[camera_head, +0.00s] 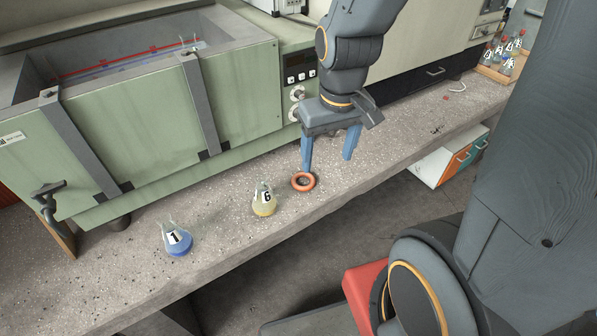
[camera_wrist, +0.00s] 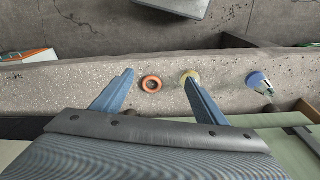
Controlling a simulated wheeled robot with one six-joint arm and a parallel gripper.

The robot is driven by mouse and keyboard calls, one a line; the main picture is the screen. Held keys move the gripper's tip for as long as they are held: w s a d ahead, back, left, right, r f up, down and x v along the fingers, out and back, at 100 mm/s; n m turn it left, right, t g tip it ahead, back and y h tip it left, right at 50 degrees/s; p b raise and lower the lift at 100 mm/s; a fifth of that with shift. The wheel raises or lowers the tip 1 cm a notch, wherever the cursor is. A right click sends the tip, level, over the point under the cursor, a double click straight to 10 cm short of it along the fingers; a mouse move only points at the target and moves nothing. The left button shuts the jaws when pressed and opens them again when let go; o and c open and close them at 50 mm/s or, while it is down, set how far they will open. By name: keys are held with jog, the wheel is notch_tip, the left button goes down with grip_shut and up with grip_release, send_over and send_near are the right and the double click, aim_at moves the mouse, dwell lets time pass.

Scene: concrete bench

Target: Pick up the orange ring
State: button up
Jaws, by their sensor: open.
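The orange ring (camera_head: 303,182) lies flat on the concrete bench (camera_head: 345,188), near its front edge. It also shows in the wrist view (camera_wrist: 152,84), between the two blue fingers and a little beyond them. My gripper (camera_head: 328,164) is open and empty above the bench. In the head view its left finger is just above and behind the ring, and its right finger is off to the right. In the wrist view the gripper (camera_wrist: 158,80) has its fingers spread wide, with the ring nearer the left finger.
A flask with yellow liquid (camera_head: 264,200) stands just left of the ring. A flask with blue liquid (camera_head: 177,240) stands further left. A green water bath (camera_head: 170,120) fills the bench's back left. The bench right of the ring is mostly clear.

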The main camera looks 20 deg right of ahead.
jog(key=o, duration=0.4)
jog(key=w+f+n, duration=0.2)
jog(key=w+n, duration=0.1)
jog(key=w+f+n+b, duration=0.1)
jog(key=w+f+n, duration=0.1)
jog(key=w+n, duration=0.1)
jog(key=w+f+n+b, duration=0.1)
jog(key=w+f+n, duration=0.1)
jog(key=shift+w+d+f+n+g, duration=0.15)
jog(key=shift+w+f+n+g, duration=0.15)
jog(key=shift+w+n, duration=0.1)
jog(key=shift+c, duration=0.2)
jog(key=n+b, duration=0.2)
jog(key=n, duration=1)
send_over(303, 183)
notch_tip(303, 183, down, 11)
jog(key=shift+g, duration=0.4)
jog(key=shift+f+p, duration=1)
jog(key=shift+f, duration=2.85)
jog(key=shift+c, duration=0.6)
jog(key=c, duration=1.1)
jog(key=shift+r, duration=0.15)
jog(key=shift+c, duration=0.2)
